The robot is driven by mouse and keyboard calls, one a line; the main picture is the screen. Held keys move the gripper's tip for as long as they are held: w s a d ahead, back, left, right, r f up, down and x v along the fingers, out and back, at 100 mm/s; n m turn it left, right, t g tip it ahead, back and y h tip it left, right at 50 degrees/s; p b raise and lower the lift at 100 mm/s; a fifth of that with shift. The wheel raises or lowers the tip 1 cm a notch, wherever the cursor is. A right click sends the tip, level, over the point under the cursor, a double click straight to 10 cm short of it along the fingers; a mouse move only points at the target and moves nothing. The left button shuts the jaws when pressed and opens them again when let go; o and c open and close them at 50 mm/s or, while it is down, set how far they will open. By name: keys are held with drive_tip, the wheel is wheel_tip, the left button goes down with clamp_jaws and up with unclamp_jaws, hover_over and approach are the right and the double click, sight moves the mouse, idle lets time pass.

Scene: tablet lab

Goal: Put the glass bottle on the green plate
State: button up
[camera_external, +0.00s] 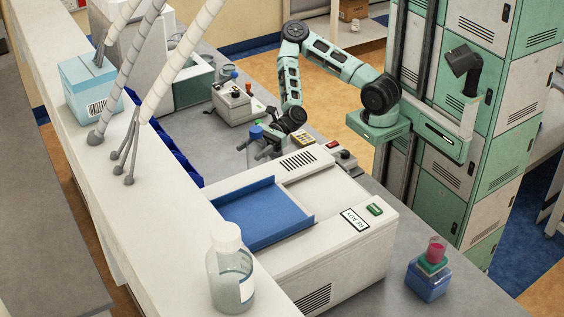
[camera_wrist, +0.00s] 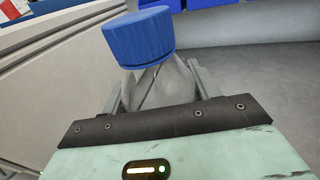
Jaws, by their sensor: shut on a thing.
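In the wrist view a clear glass bottle (camera_wrist: 160,88) with a blue ribbed cap (camera_wrist: 139,38) stands between the two fingers of my gripper (camera_wrist: 158,84). In the external view my gripper (camera_external: 258,147) is low over the grey bench, just behind the white machine, shut on this bottle. The bottle's blue cap (camera_external: 256,131) shows there; much of its body is hard to make out, and I cannot tell whether its base touches the bench. I cannot make out a green plate in either view.
A white machine with a blue tray (camera_external: 262,213) stands in front of my gripper. A control box (camera_external: 237,103) is behind it. A large clear bottle with a white cap (camera_external: 229,272) stands on the left ledge. A blue bottle (camera_external: 427,283) stands at front right.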

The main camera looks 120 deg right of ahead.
sight(249, 163)
drive_tip(key=shift+f, duration=2.15)
drive_tip(key=shift+f, duration=0.2)
drive_tip(key=o, duration=1.1)
drive_tip(key=shift+o, duration=0.2)
drive_tip(key=shift+r, duration=0.1)
drive_tip(key=shift+s, duration=0.1)
drive_tip(key=p+v, duration=0.7)
drive_tip(key=v, duration=0.4)
drive_tip(key=shift+s+d+p, duration=0.15)
drive_tip(key=shift+s+p, duration=0.2)
drive_tip(key=shift+s, duration=0.05)
